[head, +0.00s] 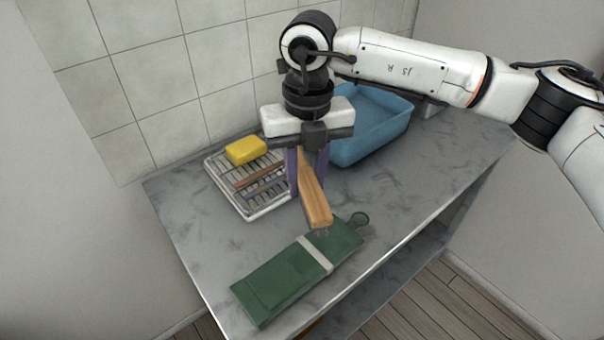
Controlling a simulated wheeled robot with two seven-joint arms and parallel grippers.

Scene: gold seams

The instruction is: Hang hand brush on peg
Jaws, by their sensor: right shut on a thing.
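The hand brush (316,205) shows as a wooden body, slanting down toward the front between the purple fingers of my right gripper (307,176). My right gripper is shut on it, pointing down over the counter. The brush's upper end is hidden by the gripper, and its lower end appears just behind the green item. I cannot tell whether the brush touches the counter. No peg can be made out. My left gripper is not in view.
The grey marble counter (190,240) holds a white slatted tray (262,212) with a yellow sponge (246,150). A blue basin (372,135) stands at the back right. A green folded item (285,282) with a pale band lies in front. The counter's left front is clear.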

